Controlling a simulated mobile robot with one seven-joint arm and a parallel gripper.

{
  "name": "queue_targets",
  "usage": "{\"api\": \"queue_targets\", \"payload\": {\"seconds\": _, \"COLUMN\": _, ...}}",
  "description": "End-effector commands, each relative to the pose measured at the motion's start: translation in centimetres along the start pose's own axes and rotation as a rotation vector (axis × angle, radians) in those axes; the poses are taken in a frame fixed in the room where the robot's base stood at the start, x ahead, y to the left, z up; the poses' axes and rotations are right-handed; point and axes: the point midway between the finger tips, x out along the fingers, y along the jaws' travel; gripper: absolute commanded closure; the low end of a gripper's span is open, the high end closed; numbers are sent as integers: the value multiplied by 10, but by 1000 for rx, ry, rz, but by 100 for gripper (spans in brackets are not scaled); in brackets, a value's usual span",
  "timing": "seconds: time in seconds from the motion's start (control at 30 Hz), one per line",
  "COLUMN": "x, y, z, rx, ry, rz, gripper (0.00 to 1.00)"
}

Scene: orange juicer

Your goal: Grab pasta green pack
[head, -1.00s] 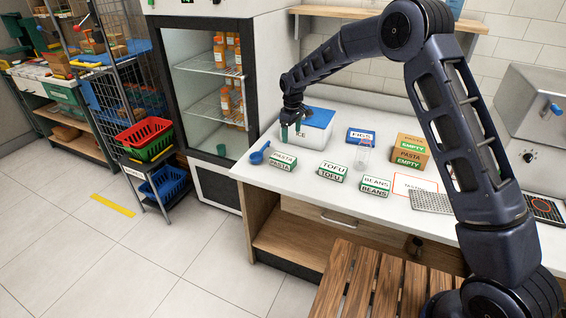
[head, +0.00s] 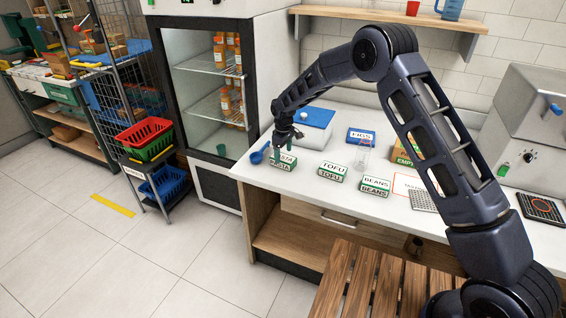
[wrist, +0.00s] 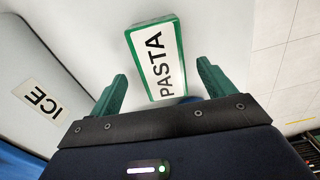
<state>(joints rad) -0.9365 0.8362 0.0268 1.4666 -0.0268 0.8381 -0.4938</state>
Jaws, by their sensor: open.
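The green and white PASTA pack (head: 283,165) lies on the white counter near its left front end, partly hidden by my gripper in the head view. In the wrist view the pasta pack (wrist: 157,58) lies just ahead of and between the two green fingers. My gripper (wrist: 158,85) is open and empty, and the pack's near end reaches about the line of the fingertips. In the head view my gripper (head: 282,150) hangs right over the pack.
A blue scoop (head: 260,154) lies left of the pack. The white ICE box with a blue lid (head: 314,118) stands behind it. TOFU (head: 332,171) and BEANS (head: 375,186) packs lie to the right. A clear glass (head: 362,155) stands behind them. The counter's front edge is close.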

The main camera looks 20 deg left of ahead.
Motion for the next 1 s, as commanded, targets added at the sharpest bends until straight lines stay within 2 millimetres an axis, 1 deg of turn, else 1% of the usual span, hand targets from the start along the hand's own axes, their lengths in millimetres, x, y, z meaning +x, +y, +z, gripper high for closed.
{"api": "queue_targets", "payload": {"seconds": 0.03, "x": 8, "y": -2, "z": 0, "rx": 0, "ry": -3, "rz": -2, "gripper": 18}}
{"api": "queue_targets", "payload": {"seconds": 0.1, "x": 18, "y": -3, "z": -1, "rx": 0, "ry": -3, "rz": -2, "gripper": 18}}
{"api": "queue_targets", "payload": {"seconds": 0.23, "x": 34, "y": -2, "z": -1, "rx": -1, "ry": -2, "rz": -1, "gripper": 18}}
{"api": "queue_targets", "payload": {"seconds": 0.3, "x": 37, "y": -2, "z": -1, "rx": -1, "ry": -2, "rz": 0, "gripper": 18}}
{"api": "queue_targets", "payload": {"seconds": 0.5, "x": 37, "y": -2, "z": -1, "rx": -1, "ry": 0, "rz": 0, "gripper": 18}}
{"api": "queue_targets", "payload": {"seconds": 0.57, "x": 37, "y": -2, "z": -1, "rx": -1, "ry": 0, "rz": 0, "gripper": 30}}
{"api": "queue_targets", "payload": {"seconds": 0.6, "x": 37, "y": -2, "z": -1, "rx": -1, "ry": 0, "rz": 0, "gripper": 38}}
{"api": "queue_targets", "payload": {"seconds": 0.77, "x": 37, "y": -2, "z": -1, "rx": 0, "ry": 0, "rz": 0, "gripper": 69}}
{"api": "queue_targets", "payload": {"seconds": 0.8, "x": 37, "y": -2, "z": -1, "rx": 0, "ry": 0, "rz": 0, "gripper": 72}}
{"api": "queue_targets", "payload": {"seconds": 1.0, "x": 36, "y": -2, "z": -1, "rx": 0, "ry": 0, "rz": 0, "gripper": 71}}
